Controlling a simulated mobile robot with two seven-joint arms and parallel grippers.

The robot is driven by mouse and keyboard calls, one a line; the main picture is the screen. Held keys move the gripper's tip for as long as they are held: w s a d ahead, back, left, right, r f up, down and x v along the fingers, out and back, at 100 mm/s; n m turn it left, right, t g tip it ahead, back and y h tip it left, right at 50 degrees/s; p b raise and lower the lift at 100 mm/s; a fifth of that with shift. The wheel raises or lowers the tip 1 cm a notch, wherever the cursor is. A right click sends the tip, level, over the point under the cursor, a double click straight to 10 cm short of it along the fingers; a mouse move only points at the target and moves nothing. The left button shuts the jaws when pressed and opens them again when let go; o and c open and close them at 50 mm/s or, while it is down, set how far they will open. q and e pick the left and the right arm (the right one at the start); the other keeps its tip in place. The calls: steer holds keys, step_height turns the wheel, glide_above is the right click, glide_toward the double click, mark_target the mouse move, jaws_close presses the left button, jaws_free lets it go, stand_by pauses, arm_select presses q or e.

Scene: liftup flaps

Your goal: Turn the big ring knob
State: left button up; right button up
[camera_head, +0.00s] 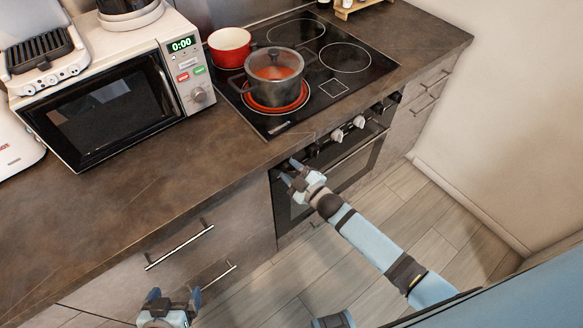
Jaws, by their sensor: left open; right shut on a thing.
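My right gripper (289,171) is at the left end of the oven's front panel, just below the counter edge. It is shut on a knob there, which its fingers mostly hide. Further right along the panel are a dark knob (312,150), two white knobs (337,135) (359,122) and more dark knobs (396,97). Which of these is the big ring knob cannot be told from any label. My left gripper (175,297) is open and empty at the bottom of the view, in front of the drawers.
A lidded grey pot (273,92) stands on a red-glowing ring of the black cooktop (325,98), beside a red pan (231,57). The oven handle (356,154) runs below the knobs. Drawer handles (180,248) stick out at left. A microwave (110,98) stands on the counter.

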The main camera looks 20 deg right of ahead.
steer(key=m, duration=0.4)
steer(key=shift+p, duration=0.4)
steer(key=m, duration=0.5)
steer(key=shift+m+y, duration=0.4)
steer(key=o, duration=0.9)
steer(key=shift+s, duration=0.1)
steer(key=v, duration=1.3)
steer(key=shift+s+d+f, duration=0.1)
steer(key=shift+s+f, duration=0.05)
steer(key=shift+s, duration=0.15)
